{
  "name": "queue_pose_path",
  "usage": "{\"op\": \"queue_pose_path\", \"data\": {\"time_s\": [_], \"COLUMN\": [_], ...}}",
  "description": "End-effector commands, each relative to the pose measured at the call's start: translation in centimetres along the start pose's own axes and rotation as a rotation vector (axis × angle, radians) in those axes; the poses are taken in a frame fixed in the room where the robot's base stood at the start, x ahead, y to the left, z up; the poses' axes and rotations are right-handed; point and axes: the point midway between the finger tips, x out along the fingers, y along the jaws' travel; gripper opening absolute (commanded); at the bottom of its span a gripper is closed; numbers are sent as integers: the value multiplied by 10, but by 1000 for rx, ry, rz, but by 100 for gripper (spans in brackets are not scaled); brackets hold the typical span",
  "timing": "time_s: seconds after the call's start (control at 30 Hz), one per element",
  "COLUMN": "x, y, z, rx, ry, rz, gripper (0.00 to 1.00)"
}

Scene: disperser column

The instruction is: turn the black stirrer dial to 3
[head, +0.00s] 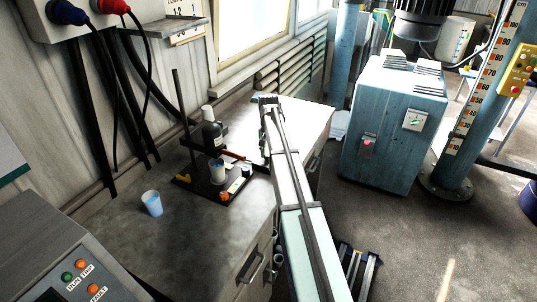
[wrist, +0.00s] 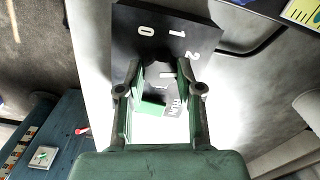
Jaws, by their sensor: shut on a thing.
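The black stirrer dial (wrist: 157,76) is in the wrist view, between the two fingers of my gripper (wrist: 160,92). The gripper is shut on the dial, a finger on each side. White numerals 0, 1 and 2 show on the black plate (wrist: 205,32) beyond the dial. The 3 and the dial's exact pointer setting are hard to make out.
A blue-white cup (head: 152,203) stands on the bench (head: 200,235) left of the stirrer. An upright rod (head: 181,110) rises behind the base. The bench front has drawer handles (head: 250,268). A blue cabinet (head: 390,125) stands across open floor at right.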

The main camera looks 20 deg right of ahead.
Motion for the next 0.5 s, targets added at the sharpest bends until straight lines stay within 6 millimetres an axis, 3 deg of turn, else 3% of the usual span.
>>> {"op": "queue_pose_path", "data": {"time_s": [0.5], "x": [2], "y": [0], "z": [1], "rx": [467], "ry": [-2], "rz": [1], "gripper": [1]}}
